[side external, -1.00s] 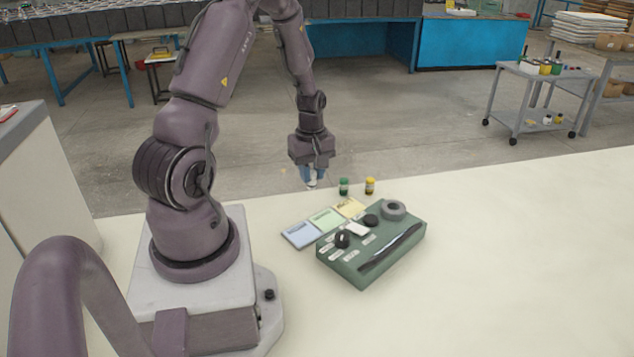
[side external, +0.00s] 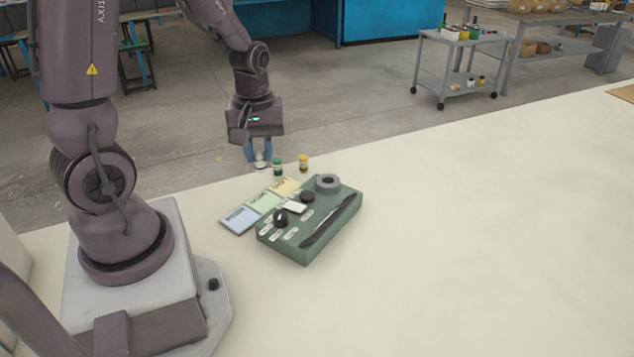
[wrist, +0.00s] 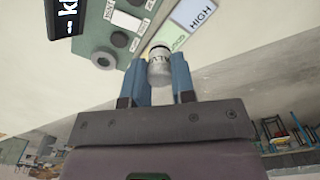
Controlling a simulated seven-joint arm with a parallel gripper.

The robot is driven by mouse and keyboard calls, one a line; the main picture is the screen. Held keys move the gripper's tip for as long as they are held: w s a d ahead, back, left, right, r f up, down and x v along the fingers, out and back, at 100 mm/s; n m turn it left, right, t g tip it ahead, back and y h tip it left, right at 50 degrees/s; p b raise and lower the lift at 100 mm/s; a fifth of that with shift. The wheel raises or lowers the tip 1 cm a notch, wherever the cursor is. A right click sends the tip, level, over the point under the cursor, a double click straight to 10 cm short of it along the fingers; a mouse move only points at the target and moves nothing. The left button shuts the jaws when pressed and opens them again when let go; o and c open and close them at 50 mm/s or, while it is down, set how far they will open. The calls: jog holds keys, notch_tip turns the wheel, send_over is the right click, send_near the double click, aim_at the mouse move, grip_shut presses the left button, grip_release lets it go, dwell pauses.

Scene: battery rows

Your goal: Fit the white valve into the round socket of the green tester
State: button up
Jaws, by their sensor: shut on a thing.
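My gripper (side external: 261,152) is shut on the white valve (side external: 262,160), holding it upright between its blue fingers, beyond the left part of the tester. The green tester (side external: 283,250) lies on the pale table. A raised grey ring with a dark round opening (side external: 328,182) sits at its far right corner. The tester's green face (wrist: 97,35) also shows at the top of the wrist view. The valve is apart from it.
Blue (side external: 238,219), green (side external: 264,202) and yellow (side external: 286,187) cards lie along the tester's left side. The tester carries black knobs (side external: 281,219) and a long dark strip (side external: 328,221). Table at right is clear.

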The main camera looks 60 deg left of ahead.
notch_tip(320, 180, up, 2)
jog(key=w+d+m, duration=0.3)
jog(key=m, duration=0.3)
jog(key=w+a+f, duration=0.1)
jog(key=w+f, duration=0.2)
jog(key=w, duration=0.1)
jog(key=w+a+f, duration=0.2)
jog(key=w+f, duration=0.1)
jog(key=w, duration=0.1)
jog(key=w+a+f, duration=0.2)
jog(key=w+f, duration=0.1)
jog(key=w, duration=0.1)
jog(key=shift+a+f, duration=0.15)
jog(key=shift+a, duration=0.05)
jog(key=shift+w+f, duration=0.15)
jog(key=shift+f, duration=0.75)
jog(key=shift+w+f, duration=0.1)
jog(key=shift+f, duration=0.75)
jog(key=shift+f, duration=0.15)
jog(key=o, duration=0.9)
